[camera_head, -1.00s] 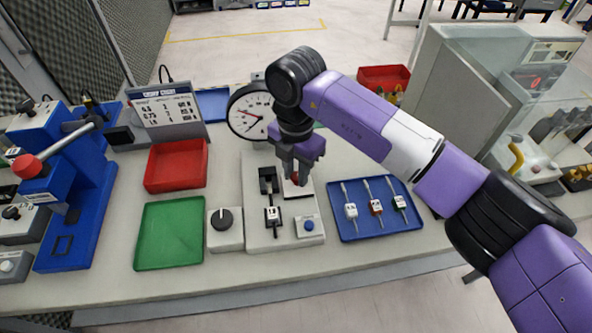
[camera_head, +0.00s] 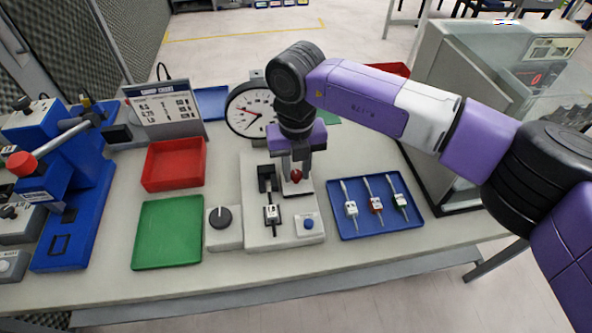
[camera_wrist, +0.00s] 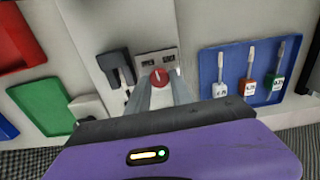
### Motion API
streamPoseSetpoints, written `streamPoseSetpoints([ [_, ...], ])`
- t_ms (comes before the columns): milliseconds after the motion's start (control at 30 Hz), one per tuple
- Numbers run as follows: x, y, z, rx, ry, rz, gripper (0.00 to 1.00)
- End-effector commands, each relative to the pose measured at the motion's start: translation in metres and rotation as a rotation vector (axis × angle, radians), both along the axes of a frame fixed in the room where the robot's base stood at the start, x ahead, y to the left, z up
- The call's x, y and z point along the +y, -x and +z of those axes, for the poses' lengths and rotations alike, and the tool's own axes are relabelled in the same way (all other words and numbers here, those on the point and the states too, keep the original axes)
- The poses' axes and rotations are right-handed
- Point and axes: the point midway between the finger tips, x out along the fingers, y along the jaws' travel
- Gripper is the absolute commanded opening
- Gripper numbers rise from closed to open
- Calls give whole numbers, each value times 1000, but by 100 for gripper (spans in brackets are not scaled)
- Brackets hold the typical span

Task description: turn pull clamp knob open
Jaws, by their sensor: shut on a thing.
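The red clamp knob (camera_head: 297,175) sits on the right side of the grey pull tester (camera_head: 262,231). It shows as a round red knob with a pale mark on top in the wrist view (camera_wrist: 159,76). My gripper (camera_head: 296,171) points down over it, with its fingers on either side of the knob. In the wrist view the fingertips (camera_wrist: 160,84) are closed around the knob, which hides their contact in part. A black clamp block with a slide and a white-tagged part (camera_head: 272,214) lies left of the knob. A round dial gauge (camera_head: 250,107) stands behind.
A blue tray (camera_head: 374,231) with several tagged pieces lies right of the tester. A black rotary dial box (camera_head: 221,235), green tray (camera_head: 168,233) and red bin (camera_head: 173,164) stand left. A blue press (camera_head: 82,215) is farther left. A glass-fronted cabinet stands right.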

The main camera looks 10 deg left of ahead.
Motion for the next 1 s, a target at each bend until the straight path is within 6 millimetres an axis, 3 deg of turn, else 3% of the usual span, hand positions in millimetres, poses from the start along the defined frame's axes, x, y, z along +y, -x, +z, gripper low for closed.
streamPoseSetpoints([
  [500, -1, -2, 0, -4, 1, 452, 0],
  [1000, -1, -2, 1, -4, 0, 647, 0],
])
